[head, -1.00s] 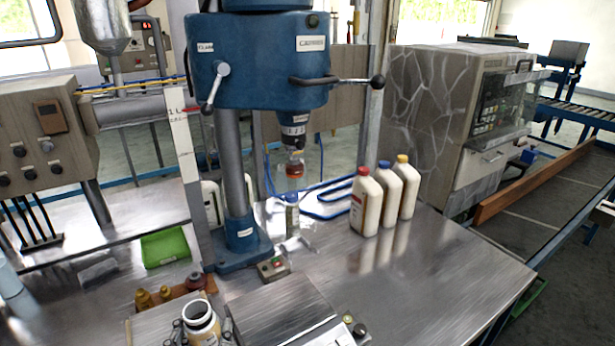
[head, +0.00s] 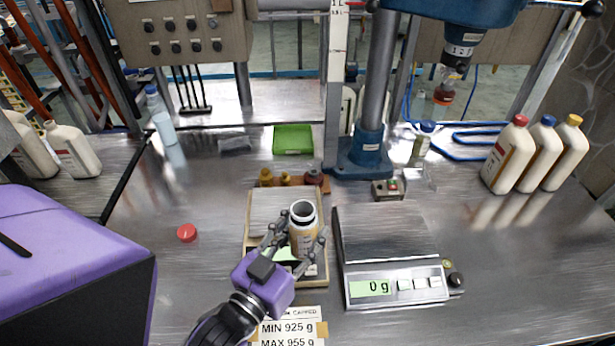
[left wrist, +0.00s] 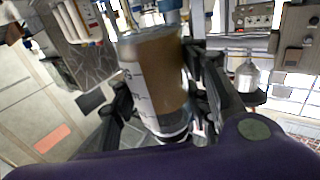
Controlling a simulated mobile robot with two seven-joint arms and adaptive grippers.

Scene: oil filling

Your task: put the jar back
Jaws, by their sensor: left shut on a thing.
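The jar (head: 303,238) is uncapped, with a white rim and a yellow-white label. It stands about upright over the right half of a wooden tray (head: 249,235). My left gripper (head: 297,240) is shut around its body. In the left wrist view the jar (left wrist: 152,85) fills the space between the fingers, with brown contents or body and a white label. I cannot tell whether its base touches the tray. My right gripper is not in view.
A scale (head: 390,225) reading 0 g stands right of the tray. A red cap (head: 187,232) lies to the left. A weight-limit card (head: 290,332) lies in front. A drill-press-like column (head: 372,110) and a green tray (head: 293,139) are behind. Bottles (head: 505,158) stand at right.

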